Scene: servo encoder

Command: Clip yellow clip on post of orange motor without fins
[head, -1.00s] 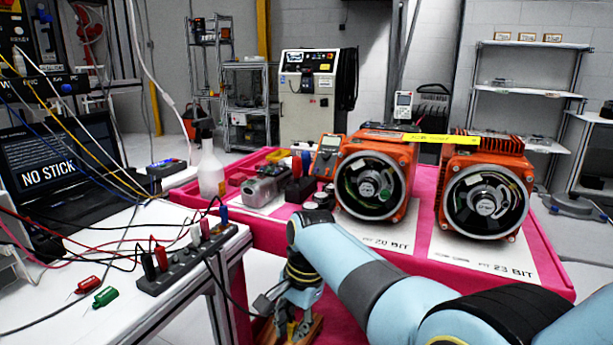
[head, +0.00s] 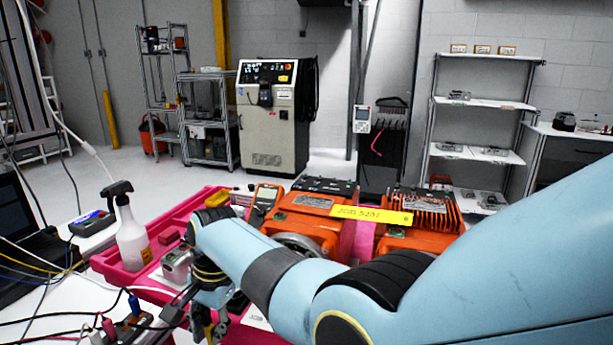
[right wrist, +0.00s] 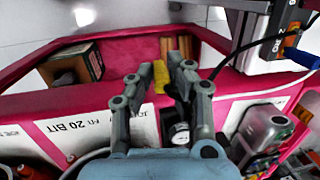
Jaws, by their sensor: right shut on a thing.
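The orange motor without fins (head: 308,207) stands left of the orange motor with fins (head: 428,207) in the head view; my right arm hides their lower fronts. I cannot make out the post. A flat yellow strip marked "JOB 5201" (head: 371,215) shows across the motors' tops. My right gripper (right wrist: 160,72) is shut on a small yellow piece (right wrist: 161,77), seemingly the yellow clip, between its fingertips in the right wrist view. In the head view this gripper (head: 208,335) is low, left of the motors, and partly cut off. My left gripper is not in view.
The pink bench (head: 132,258) holds a spray bottle (head: 131,234), a meter (head: 264,202) and a grey metal part (head: 177,263). The right wrist view shows an open-topped box (right wrist: 73,68) and a white "20 BIT" card (right wrist: 90,130). Wires crowd the white table at lower left.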

